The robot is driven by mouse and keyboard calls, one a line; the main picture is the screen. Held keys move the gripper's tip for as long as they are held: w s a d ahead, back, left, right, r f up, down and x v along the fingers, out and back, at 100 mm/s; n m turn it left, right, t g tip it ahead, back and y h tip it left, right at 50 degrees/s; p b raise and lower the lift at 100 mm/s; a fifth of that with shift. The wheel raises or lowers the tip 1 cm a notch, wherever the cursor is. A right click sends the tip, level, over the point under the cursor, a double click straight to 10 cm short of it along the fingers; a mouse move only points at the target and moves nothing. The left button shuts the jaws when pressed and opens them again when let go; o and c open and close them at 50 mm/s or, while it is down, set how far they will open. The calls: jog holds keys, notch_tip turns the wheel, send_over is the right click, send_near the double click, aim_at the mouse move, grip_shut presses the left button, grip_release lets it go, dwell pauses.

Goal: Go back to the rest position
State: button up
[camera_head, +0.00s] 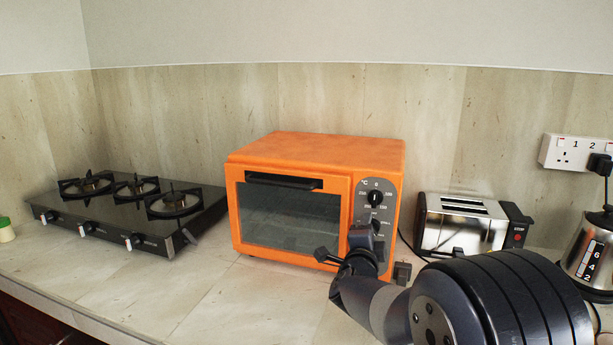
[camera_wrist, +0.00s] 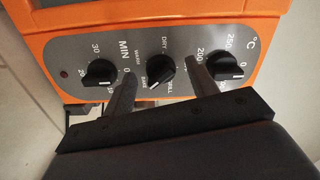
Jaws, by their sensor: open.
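My gripper (camera_head: 366,238) is in front of the control panel of the orange oven (camera_head: 315,148) in the head view. In the wrist view, my gripper (camera_wrist: 160,68) is open with its two fingers apart. The middle black knob (camera_wrist: 161,73) shows between the fingers; I cannot tell whether they touch it. Nothing else shows between them. The left knob (camera_wrist: 100,73) and right knob (camera_wrist: 229,66) lie outside the fingers. The oven door (camera_head: 290,213) is shut. My gripper and arm hide the lower part of the panel in the head view.
A black gas hob (camera_head: 130,215) stands at the left. A chrome toaster (camera_head: 460,225) is right of the oven, behind my arm, and a steel kettle (camera_head: 590,255) is at the far right under a wall socket (camera_head: 575,153). The counter (camera_head: 215,285) front left of the oven is clear.

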jog(key=m+p, duration=0.1)
jog(key=m, duration=0.3)
jog(key=m+p, duration=0.2)
jog(key=m, duration=0.3)
jog(key=s+m+p, duration=0.1)
jog(key=m, duration=0.3)
jog(key=shift+r+m+p, duration=0.25)
jog(key=shift+m+p, duration=0.05)
jog(key=shift+p, duration=0.05)
dwell(0.3)
